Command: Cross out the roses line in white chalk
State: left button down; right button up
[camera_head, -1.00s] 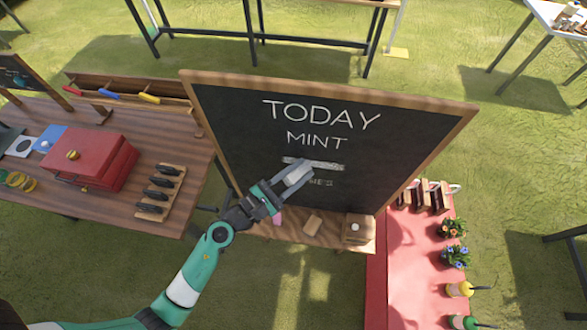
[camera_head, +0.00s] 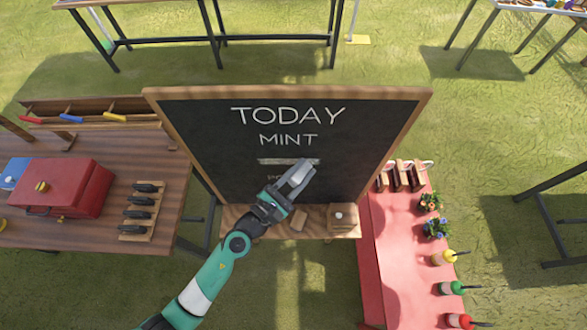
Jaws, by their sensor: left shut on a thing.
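The chalkboard (camera_head: 345,130) has a wooden frame and the words TODAY and MINT in white. Below MINT is a line covered by a pale band (camera_head: 275,162); its lettering cannot be read. A further, fainter line (camera_head: 272,177) under it is mostly hidden by my left gripper. My left gripper (camera_head: 302,174) is in front of the lower middle of the board, at the right end of the band. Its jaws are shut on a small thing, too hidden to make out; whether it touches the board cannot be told. My right gripper is not in view.
The board's ledge (camera_head: 258,228) carries a wooden block (camera_head: 298,220) and a small box (camera_head: 343,220). A wooden table (camera_head: 95,195) with a red toolbox (camera_head: 62,188) stands left. A red table (camera_head: 395,240) with flowers and bottles stands right.

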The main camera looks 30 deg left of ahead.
pick_arm(q)
jog(key=shift+w+d+p, duration=0.15)
jog(key=shift+w+d, duration=0.35)
jog(key=shift+d, duration=0.2)
jog(key=shift+w+d+p, duration=0.15)
jog(key=shift+w+d, duration=0.35)
jog(key=shift+d, duration=0.15)
jog(key=shift+s, duration=0.1)
jog(key=shift+s+a+f+b, duration=0.1)
jog(key=shift+s+a+b, duration=0.35)
jog(key=shift+s+a, duration=0.95)
jog(key=shift+s+a+r+b, duration=0.1)
jog(key=shift+s+a+b, duration=0.5)
jog(key=shift+a, duration=1.4)
jog(key=shift+s+a+f+b, duration=0.1)
jog(key=shift+s+a+b, duration=0.15)
jog(key=shift+s+a, duration=1.25)
jog(key=shift+s+a+b, duration=0.15)
jog(key=shift+s+a, duration=0.35)
jog(key=shift+a, duration=0.4)
jog(key=shift+s+a+b, duration=0.15)
jog(key=shift+s+a, duration=0.3)
jog(key=shift+a, duration=0.45)
jog(key=shift+d, duration=0.1)
jog(key=shift+s+d, duration=0.55)
jog(key=shift+s, duration=0.3)
jog(key=shift+s+d, duration=0.55)
jog(key=shift+s, duration=0.25)
jog(key=shift+s+d, duration=0.55)
jog(key=shift+s, duration=0.3)
